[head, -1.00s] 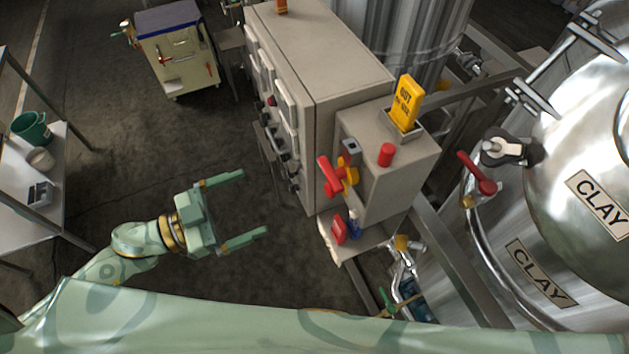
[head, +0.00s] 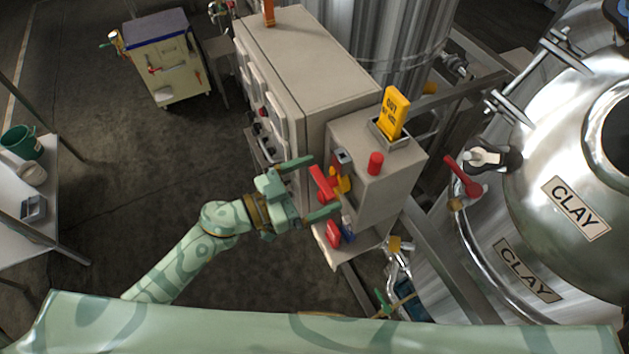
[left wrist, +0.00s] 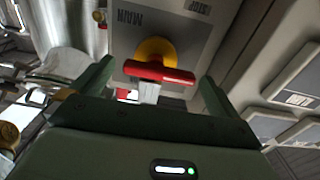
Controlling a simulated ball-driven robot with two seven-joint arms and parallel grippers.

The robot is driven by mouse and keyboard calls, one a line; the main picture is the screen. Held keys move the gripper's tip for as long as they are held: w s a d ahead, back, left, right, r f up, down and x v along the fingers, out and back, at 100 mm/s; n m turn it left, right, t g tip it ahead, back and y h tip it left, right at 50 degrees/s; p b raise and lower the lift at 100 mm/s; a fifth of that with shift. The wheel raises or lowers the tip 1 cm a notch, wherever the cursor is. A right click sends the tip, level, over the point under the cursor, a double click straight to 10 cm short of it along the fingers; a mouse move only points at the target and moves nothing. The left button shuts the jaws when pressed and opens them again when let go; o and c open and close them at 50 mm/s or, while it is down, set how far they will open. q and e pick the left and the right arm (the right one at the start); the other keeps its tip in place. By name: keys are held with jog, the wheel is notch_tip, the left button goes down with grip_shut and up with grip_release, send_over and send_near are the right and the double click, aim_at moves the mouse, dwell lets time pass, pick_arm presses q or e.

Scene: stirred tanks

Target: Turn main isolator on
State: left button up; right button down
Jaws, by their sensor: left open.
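The main isolator is a red handle (head: 322,184) on a yellow round base (head: 342,183), on the front of a small grey box (head: 385,190) in the head view. In the left wrist view the red handle (left wrist: 160,72) lies crosswise below the yellow base (left wrist: 156,50), on a grey plate marked MAIN. My left gripper (head: 318,187) is open, with its fingers on either side of the handle. In the left wrist view the fingers (left wrist: 155,85) stand apart and the handle lies between them. I cannot tell whether they touch it. My right gripper is out of view.
A red button (head: 375,163) and a yellow tag in a holder (head: 393,113) are on top of the box. A red padlock (head: 333,233) and a blue item sit on the ledge below. A large grey cabinet (head: 315,70) stands behind.

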pick_arm(q)
jog(key=c, duration=1)
jog(key=shift+m, duration=0.3)
jog(key=shift+r+m+p, duration=0.1)
jog(key=shift+m+p, duration=0.25)
jog(key=shift+m, duration=0.85)
jog(key=m, duration=0.2)
jog(key=shift+d+m, duration=0.1)
jog(key=shift+m, duration=0.3)
jog(key=m, duration=0.5)
jog(key=shift+s+d+b, duration=0.1)
jog(key=shift+s+b, duration=0.1)
jog(key=shift+b, duration=0.2)
jog(key=m+b, duration=0.1)
jog(key=m, duration=0.2)
jog(key=m+b, duration=0.1)
jog(key=m, duration=0.3)
jog(key=shift+s+d, duration=0.1)
jog(key=shift+s, duration=0.1)
